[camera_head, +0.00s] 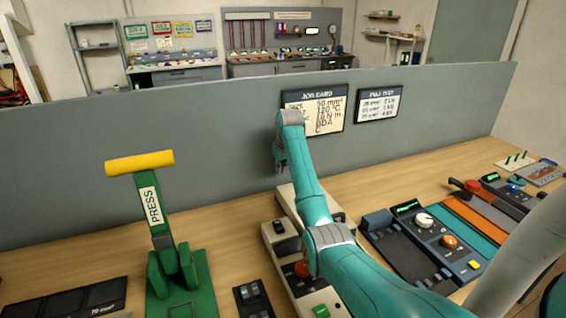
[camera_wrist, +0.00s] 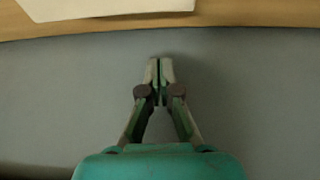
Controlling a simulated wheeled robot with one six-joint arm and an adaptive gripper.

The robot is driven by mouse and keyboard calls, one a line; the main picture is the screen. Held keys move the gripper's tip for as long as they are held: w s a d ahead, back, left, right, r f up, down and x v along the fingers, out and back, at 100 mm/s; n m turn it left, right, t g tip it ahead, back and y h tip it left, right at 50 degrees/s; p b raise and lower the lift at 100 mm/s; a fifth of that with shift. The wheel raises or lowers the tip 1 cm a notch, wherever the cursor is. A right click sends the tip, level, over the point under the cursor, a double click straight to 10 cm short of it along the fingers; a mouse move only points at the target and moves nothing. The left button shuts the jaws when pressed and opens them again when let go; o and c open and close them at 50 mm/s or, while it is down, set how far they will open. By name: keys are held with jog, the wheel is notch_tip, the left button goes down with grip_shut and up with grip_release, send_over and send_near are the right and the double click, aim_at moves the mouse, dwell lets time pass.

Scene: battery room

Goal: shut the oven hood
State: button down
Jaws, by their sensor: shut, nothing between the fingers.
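A cream machine (camera_head: 270,236) stands on the wooden bench, largely behind my arm. It has a dark switch, a red button and a green button, and is probably the oven. My arm hides much of its top, so I cannot tell how its hood stands. My gripper (camera_wrist: 161,66) is shut and empty. In the head view it hangs at the arm's far end, beside the grey partition and above the cream machine's far end. A cream edge (camera_wrist: 110,8) shows at the top of the wrist view, apart from the fingertips.
A green press (camera_head: 165,225) with a yellow handle stands left. Dark panels with knobs (camera_head: 425,235) and an orange-and-teal strip set (camera_head: 480,215) lie right. The grey partition (camera_head: 200,130) closes off the back and carries a job card (camera_head: 322,108). Bare wood (camera_head: 385,185) lies back right.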

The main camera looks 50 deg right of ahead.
aim_at(280, 176)
jog(key=shift+x, duration=0.9)
jog(key=shift+a+x, duration=0.2)
jog(key=shift+x, duration=1.05)
jog(key=shift+s+a+r, duration=0.1)
jog(key=shift+s+r, duration=0.05)
jog(key=shift+s, duration=0.15)
jog(key=shift+s+a+r, duration=0.1)
jog(key=shift+s+a, duration=0.35)
jog(key=shift+s, duration=0.25)
jog(key=shift+s+a, duration=0.4)
jog(key=shift+s, duration=0.35)
jog(key=shift+a, duration=0.15)
